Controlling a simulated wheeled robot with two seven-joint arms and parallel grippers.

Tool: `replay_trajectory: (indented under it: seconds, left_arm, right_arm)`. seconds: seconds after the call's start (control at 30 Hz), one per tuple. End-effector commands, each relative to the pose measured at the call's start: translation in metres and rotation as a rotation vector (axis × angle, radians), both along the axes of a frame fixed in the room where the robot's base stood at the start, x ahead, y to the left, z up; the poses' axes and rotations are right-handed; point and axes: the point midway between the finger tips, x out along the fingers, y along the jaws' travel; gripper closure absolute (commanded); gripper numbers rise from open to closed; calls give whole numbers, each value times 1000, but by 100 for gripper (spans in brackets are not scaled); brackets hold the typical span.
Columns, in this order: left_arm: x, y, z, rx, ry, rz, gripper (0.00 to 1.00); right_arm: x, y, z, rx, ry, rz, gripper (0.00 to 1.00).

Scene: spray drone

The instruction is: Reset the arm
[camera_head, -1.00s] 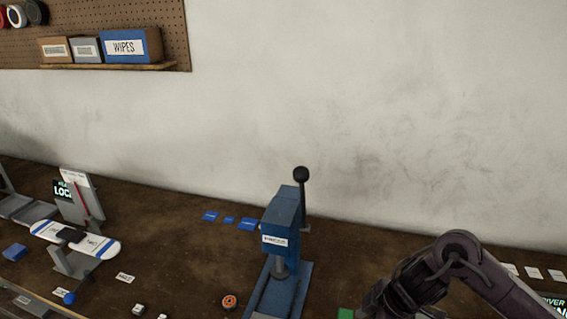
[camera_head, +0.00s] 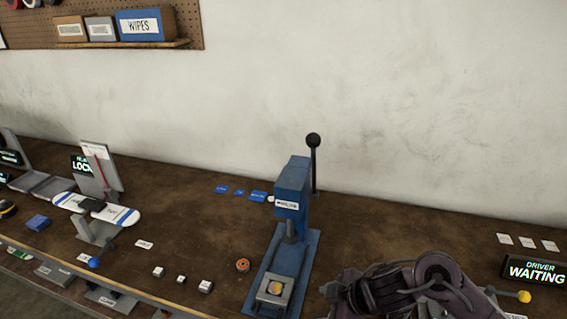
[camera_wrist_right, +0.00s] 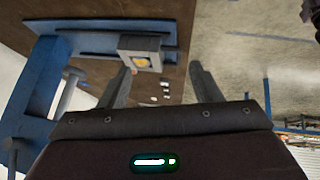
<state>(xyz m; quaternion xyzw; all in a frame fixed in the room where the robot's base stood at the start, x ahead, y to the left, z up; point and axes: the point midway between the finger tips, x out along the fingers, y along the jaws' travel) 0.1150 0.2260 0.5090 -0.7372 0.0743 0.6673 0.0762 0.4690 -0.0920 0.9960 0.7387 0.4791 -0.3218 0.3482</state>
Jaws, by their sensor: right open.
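My right arm comes in at the lower right of the head view, folded low over the bench beside the blue press (camera_head: 292,195). Its dark gripper (camera_head: 338,291) is close to the right of the press base, its fingertips hard to make out there. In the right wrist view the fingers (camera_wrist_right: 163,82) stand wide apart with nothing between them. The press's small grey block with a round yellow-orange disc (camera_wrist_right: 143,56) shows just beyond the left finger. The press lever with its black knob (camera_head: 313,142) stands upright. My left gripper is out of view.
A white-and-blue board (camera_head: 95,209) rests on a stand at the left. An orange ring (camera_head: 242,265) and small blocks lie left of the press. A DRIVER WAITING sign (camera_head: 537,271) and a yellow-knobbed lever (camera_head: 524,296) are at the right. Bench between press and wall is mostly clear.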

Motion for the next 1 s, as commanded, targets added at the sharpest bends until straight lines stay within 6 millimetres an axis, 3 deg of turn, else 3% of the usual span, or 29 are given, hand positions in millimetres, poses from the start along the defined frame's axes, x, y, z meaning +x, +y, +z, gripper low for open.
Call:
replay_trajectory:
  seconds: [0.13, 0.3, 0.47, 0.6, 1.0]
  left_arm:
    - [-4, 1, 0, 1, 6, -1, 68]
    - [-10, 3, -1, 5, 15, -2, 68]
    - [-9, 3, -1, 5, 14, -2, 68]
    - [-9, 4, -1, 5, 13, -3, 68]
    - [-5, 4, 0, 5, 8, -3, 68]
  right_arm:
    - [-2, 29, 8, 64, -88, -73, 42]
    - [-5, 38, 25, 120, -161, -296, 42]
    - [-23, -2, 28, 98, -102, -604, 42]
    - [-49, -37, 19, 51, 4, -787, 42]
    - [-141, -103, -6, -56, 347, -1116, 42]
